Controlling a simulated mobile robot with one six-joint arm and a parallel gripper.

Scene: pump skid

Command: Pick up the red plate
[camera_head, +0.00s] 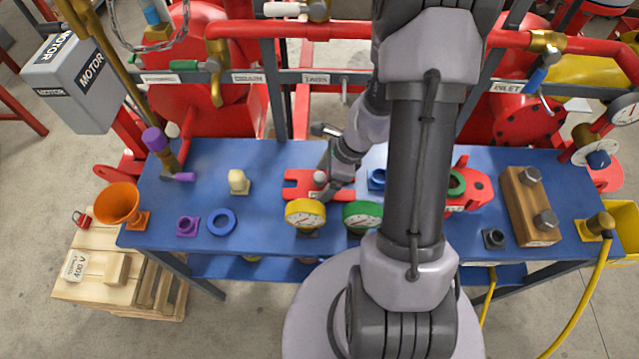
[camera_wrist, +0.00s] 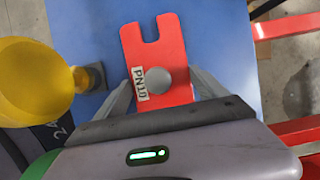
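The red plate (camera_head: 299,188) lies flat on the blue table (camera_head: 270,160), with an open slot at one end. In the wrist view the red plate (camera_wrist: 155,42) carries a PN10 label and a round grey knob (camera_wrist: 153,80). My gripper (camera_head: 326,183) is over the plate's right end, with the knob between its fingers. In the wrist view my gripper (camera_wrist: 160,80) is spread wide, one finger along each long edge of the plate. I cannot tell whether the fingertips touch those edges.
A yellow gauge (camera_head: 305,213) and a green gauge (camera_head: 362,216) stand close in front of the plate. A cream knob (camera_head: 238,181) stands to its left. A red pipe (camera_head: 345,30) and a labelled rail (camera_head: 300,77) run behind the table.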

